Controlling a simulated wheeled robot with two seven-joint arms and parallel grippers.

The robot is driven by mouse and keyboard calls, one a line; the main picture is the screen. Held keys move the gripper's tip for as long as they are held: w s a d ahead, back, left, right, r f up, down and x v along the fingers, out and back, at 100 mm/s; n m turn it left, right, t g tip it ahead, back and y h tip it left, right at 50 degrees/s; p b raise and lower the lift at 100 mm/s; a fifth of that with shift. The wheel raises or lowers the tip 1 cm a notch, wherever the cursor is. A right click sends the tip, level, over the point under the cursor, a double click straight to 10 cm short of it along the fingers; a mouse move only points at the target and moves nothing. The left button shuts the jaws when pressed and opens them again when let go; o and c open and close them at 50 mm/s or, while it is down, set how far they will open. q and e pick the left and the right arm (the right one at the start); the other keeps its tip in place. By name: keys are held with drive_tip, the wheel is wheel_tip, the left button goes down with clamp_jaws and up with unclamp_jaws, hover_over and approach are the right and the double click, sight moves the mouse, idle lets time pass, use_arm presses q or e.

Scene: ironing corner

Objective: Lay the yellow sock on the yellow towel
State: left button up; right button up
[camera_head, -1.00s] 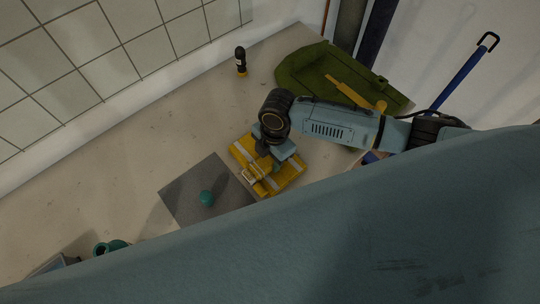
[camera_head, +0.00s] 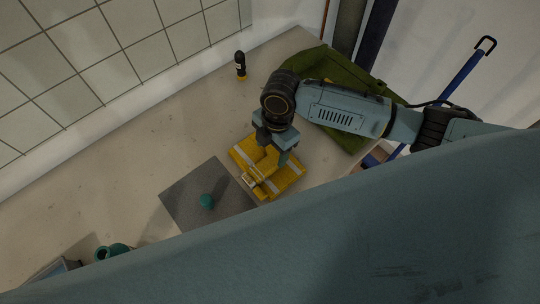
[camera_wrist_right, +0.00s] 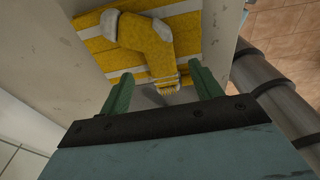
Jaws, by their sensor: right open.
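The yellow towel (camera_head: 292,172) lies flat on the pale surface and has pale stripes; the wrist view shows it too (camera_wrist_right: 185,45). The yellow sock (camera_wrist_right: 138,32), bent and with greyish-white patches, lies on the towel. In the head view the sock (camera_head: 264,166) is partly covered by my right gripper. My left gripper is not in view.
A grey mat (camera_head: 185,197) with a teal ball (camera_head: 207,201) lies left of the towel. A dark bottle (camera_head: 240,65) stands behind. A green cloth-like item (camera_head: 345,75) lies under my right arm. A teal vessel (camera_head: 112,250) is lower left. The left surface is mostly free.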

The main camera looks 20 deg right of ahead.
sight(273, 159)
drive_tip(key=r, duration=0.6)
drive_tip(key=shift+w+d, duration=0.1)
drive_tip(key=shift+d, duration=0.25)
drive_tip(key=shift+f, duration=0.1)
